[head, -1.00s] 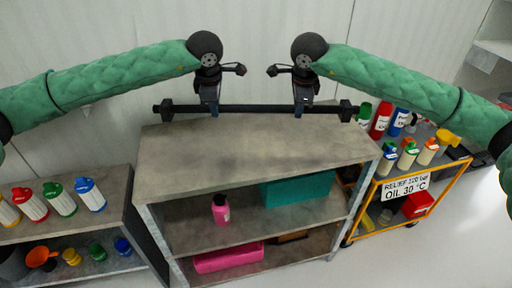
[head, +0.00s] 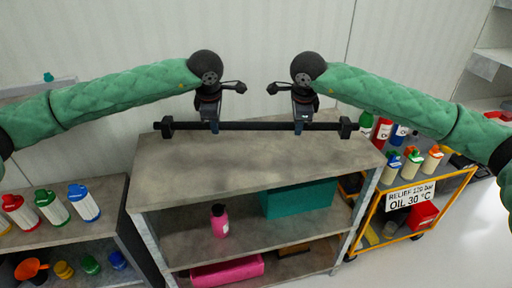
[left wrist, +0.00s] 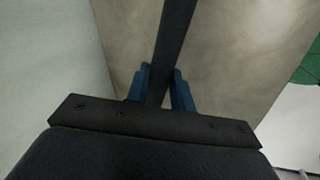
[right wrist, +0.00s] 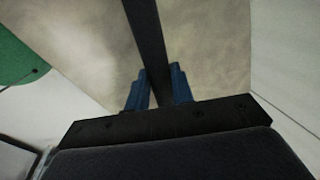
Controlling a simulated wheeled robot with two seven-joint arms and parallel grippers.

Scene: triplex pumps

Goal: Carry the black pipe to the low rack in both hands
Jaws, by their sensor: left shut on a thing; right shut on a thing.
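The black pipe (head: 255,126) is a straight bar with a wider block at each end. It lies level across the head view, over the back part of the grey shelf unit's top. My left gripper (head: 212,128) is shut on it left of its middle, and my right gripper (head: 299,128) is shut on it right of its middle. The left wrist view shows the pipe (left wrist: 174,40) between blue fingers (left wrist: 160,88). The right wrist view shows the pipe (right wrist: 146,40) between blue fingers (right wrist: 157,88). I cannot tell the gap between pipe and top.
The grey shelf unit (head: 240,170) holds a pink bottle (head: 219,221), a teal box (head: 298,199) and a pink bin (head: 228,271). A lower shelf with several bottles (head: 84,203) stands left. An orange cart (head: 404,222) with bottles and a sign stands right. A wall is behind.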

